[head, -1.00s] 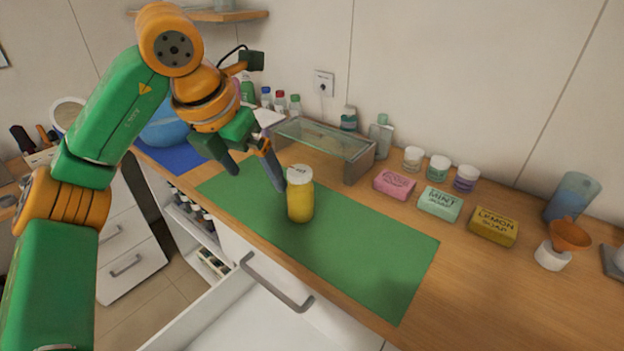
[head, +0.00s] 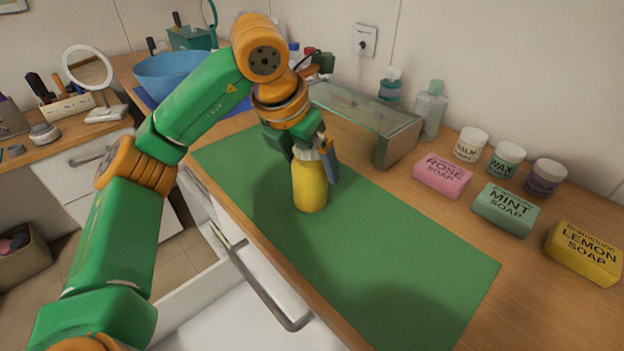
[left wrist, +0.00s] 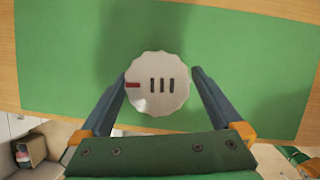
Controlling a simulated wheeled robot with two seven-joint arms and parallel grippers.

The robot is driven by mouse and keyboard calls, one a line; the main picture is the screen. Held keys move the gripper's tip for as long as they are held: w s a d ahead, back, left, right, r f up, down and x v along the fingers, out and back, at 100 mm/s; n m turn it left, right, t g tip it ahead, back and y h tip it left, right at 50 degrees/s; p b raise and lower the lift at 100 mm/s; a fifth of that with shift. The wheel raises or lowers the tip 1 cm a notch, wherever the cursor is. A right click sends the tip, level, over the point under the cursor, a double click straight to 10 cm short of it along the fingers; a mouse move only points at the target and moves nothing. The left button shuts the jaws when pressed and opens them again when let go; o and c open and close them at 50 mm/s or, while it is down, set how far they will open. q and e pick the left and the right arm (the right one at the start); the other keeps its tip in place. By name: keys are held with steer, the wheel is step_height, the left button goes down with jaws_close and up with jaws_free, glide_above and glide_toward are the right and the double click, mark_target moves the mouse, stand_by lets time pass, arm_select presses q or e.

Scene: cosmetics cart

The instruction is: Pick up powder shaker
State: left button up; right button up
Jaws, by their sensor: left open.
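The powder shaker (head: 310,187) is a yellow bottle with a pale cap, standing upright on the green mat (head: 400,262). In the left wrist view, its white scalloped cap (left wrist: 157,84) shows three dark slots and a red mark. My left gripper (head: 316,166) is over the top of the shaker, its fingers on either side of the cap. In the left wrist view, the open fingers (left wrist: 160,88) flank the cap with a gap at the right; at the left the finger looks very near it. My right gripper is not in view.
A glass-topped stand (head: 365,118) is behind the shaker. Rose soap (head: 443,175), mint soap (head: 506,209) and lemon soap (head: 583,252) lie to the right, with small jars behind. A blue bowl (head: 170,75) is at the back left. An open drawer (head: 225,305) is below the counter. The mat's right part is clear.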

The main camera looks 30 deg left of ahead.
arm_select(q)
steer(key=shift+x, duration=1)
steer(key=shift+r, duration=0.1)
steer(key=c, duration=1.4)
step_height(320, 180, up, 3)
steer(key=shift+w+r, duration=0.1)
steer(key=shift+r, duration=0.15)
steer(key=s+r+p, duration=0.1)
steer(key=s+r, duration=0.2)
steer(key=s, duration=0.1)
steer(key=s+r+p, duration=0.1)
steer(key=s+r, duration=0.2)
steer(key=s, duration=0.2)
steer(key=s+r+p, duration=0.1)
steer(key=s+r, duration=0.2)
steer(key=s, duration=0.2)
steer(key=shift+s+d+r, duration=0.1)
steer(key=shift+d+r, duration=0.1)
steer(key=shift+d, duration=0.05)
